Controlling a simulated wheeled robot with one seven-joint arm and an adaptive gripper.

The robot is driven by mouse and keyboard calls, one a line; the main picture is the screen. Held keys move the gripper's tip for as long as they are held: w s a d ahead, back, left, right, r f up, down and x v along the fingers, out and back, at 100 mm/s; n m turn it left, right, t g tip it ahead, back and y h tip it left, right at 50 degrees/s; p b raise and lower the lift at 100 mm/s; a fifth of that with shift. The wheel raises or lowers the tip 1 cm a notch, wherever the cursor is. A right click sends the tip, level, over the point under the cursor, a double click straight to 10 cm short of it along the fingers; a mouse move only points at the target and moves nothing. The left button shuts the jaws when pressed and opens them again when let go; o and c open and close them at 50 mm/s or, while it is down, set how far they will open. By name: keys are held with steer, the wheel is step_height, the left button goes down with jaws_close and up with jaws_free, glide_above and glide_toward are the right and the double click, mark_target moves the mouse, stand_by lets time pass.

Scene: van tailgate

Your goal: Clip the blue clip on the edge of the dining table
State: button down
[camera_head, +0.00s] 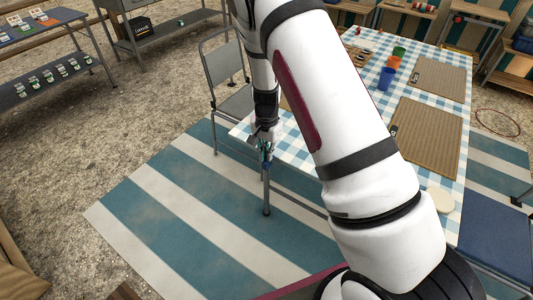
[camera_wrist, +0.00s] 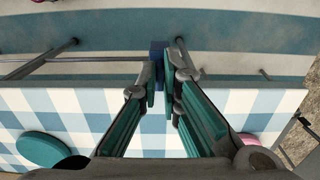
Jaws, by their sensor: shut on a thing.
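The dining table, with a blue-and-white checked cloth (camera_head: 292,148), stands behind my arm in the head view. Its straight edge and cloth (camera_wrist: 55,102) cross the wrist view. My gripper (camera_wrist: 162,82) points down at the table's near left corner in the head view (camera_head: 265,148). Its teal fingers are shut on the blue clip (camera_wrist: 157,48), which shows as a small blue block at the fingertips. The fingertips overlap the table edge in the wrist view. Most of the clip is hidden by the fingers, and I cannot tell whether it touches the edge.
A grey chair (camera_head: 228,100) stands close left of my gripper. Woven placemats (camera_head: 428,140) and a blue cup (camera_head: 387,78), an orange cup (camera_head: 394,63) and a green cup (camera_head: 398,51) are on the table. A blue seat (camera_head: 495,250) is at the right. The striped rug at front left is clear.

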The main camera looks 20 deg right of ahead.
mark_target(274, 153)
steer(key=shift+w+d+b, duration=0.5)
steer(key=shift+w+d, duration=0.15)
steer(key=shift+d, duration=0.2)
steer(key=shift+w+d+b, duration=0.5)
steer(key=shift+w+d, duration=0.1)
steer(key=shift+d, duration=0.25)
stand_by(0.8)
steer(key=c, duration=1.7)
jaws_free()
